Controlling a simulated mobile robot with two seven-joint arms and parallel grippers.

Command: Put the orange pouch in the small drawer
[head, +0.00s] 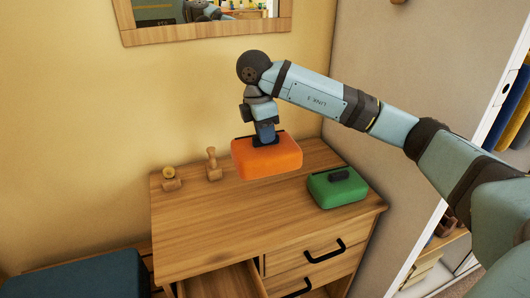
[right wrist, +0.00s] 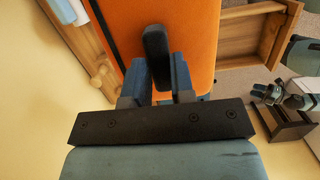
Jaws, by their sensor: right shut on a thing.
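The orange pouch (head: 268,160) is in my right gripper (head: 264,139), held above the wooden dresser top (head: 240,215). In the right wrist view the gripper (right wrist: 160,85) is shut on the dark tab of the orange pouch (right wrist: 190,30). An open wooden drawer (head: 222,281) juts from the dresser's front left, below and in front of the pouch; its visible inside looks empty. An open drawer (right wrist: 252,32) also shows beyond the pouch in the right wrist view.
A green pouch (head: 338,188) with a dark tab lies on the dresser's right side. Two small wooden stamp-like objects (head: 212,165) stand at the back left. Closed drawers with black handles (head: 324,251) are at the front right. A mirror (head: 205,22) hangs above.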

